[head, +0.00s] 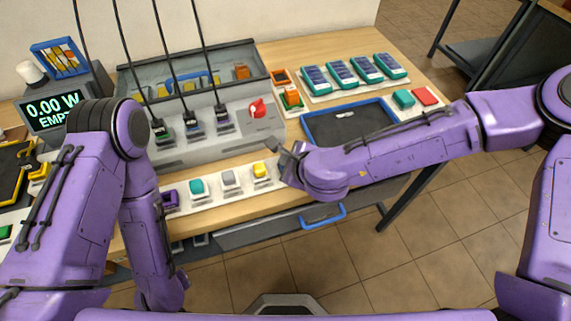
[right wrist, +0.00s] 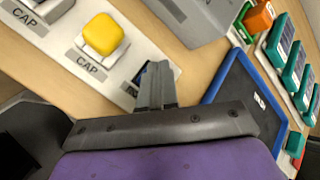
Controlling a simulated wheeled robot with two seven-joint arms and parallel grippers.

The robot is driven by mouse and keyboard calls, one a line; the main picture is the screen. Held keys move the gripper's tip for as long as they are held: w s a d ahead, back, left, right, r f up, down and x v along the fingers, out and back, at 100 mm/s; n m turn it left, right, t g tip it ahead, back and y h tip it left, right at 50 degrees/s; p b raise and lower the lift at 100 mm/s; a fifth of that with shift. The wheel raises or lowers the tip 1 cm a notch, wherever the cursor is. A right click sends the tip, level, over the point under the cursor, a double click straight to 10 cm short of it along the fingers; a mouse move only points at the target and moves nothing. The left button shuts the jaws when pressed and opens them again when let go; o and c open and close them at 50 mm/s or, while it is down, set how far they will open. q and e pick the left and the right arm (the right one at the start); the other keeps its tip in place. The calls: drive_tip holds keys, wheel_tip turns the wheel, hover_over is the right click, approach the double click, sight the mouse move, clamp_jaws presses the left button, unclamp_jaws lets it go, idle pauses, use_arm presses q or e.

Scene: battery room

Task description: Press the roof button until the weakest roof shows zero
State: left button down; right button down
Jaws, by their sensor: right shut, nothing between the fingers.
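The display (head: 54,108) at the left reads "0.00 W" and "EMPTY". Several small dark-blue panels with teal frames (head: 340,73) lie in a row on a white strip at the back right. My right gripper (head: 283,160) is shut and empty at the right end of the pale cap strip, right of the yellow cap (head: 260,170). In the right wrist view its closed fingers (right wrist: 156,78) lie over a small dark-blue marking on the strip, partly hiding it. I cannot tell whether they touch it. No button is clearly marked as the roof button. My left gripper is out of view.
Purple, teal (head: 196,187) and grey caps (head: 230,180) line the strip's left part. Behind stands a grey console with a red knob (head: 257,108) and hanging cables. A blue-edged dark tray (head: 345,122) lies right of it, with teal and red blocks beyond.

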drive_tip(key=shift+f, duration=0.4)
drive_tip(key=shift+r, duration=0.15)
idle(0.4)
drive_tip(key=shift+r+p, duration=0.55)
drive_tip(key=shift+r, duration=0.15)
wheel_tip(320, 180, up, 5)
drive_tip(key=p, duration=0.5)
drive_tip(key=shift+r, duration=0.1)
idle(0.4)
